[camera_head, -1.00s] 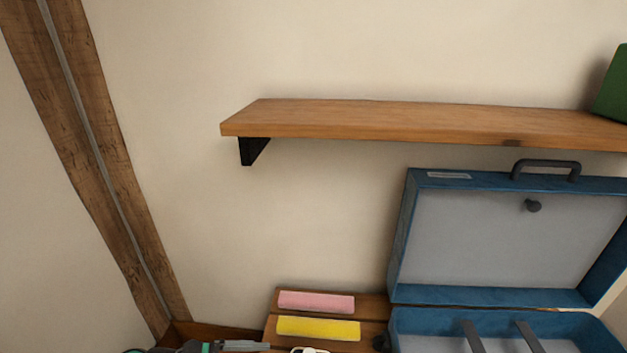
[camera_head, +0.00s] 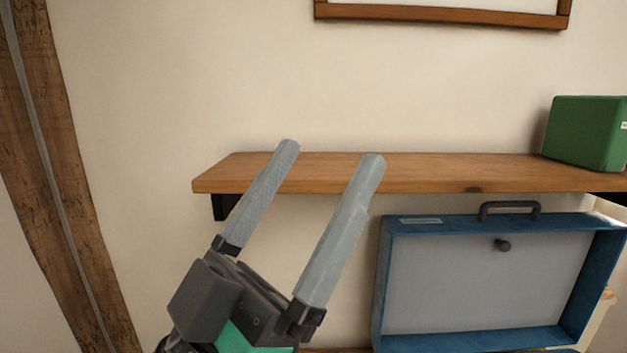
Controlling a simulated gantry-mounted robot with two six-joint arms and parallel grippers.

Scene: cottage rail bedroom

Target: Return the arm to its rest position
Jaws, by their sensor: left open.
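My left gripper (camera_head: 331,158) is raised in the lower middle of the head view, in front of the wooden shelf. Its two long grey fingers are spread apart and point up and to the right. Nothing is between them. The fingers overlap the shelf in the picture; I cannot tell how far they are from it. My right gripper is out of view.
A wooden wall shelf (camera_head: 440,172) crosses the view, with a green box (camera_head: 586,134) at its right end. Below it stands the raised lid of a blue case (camera_head: 490,277). A picture frame (camera_head: 445,14) hangs above. A timber post (camera_head: 50,180) stands at left.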

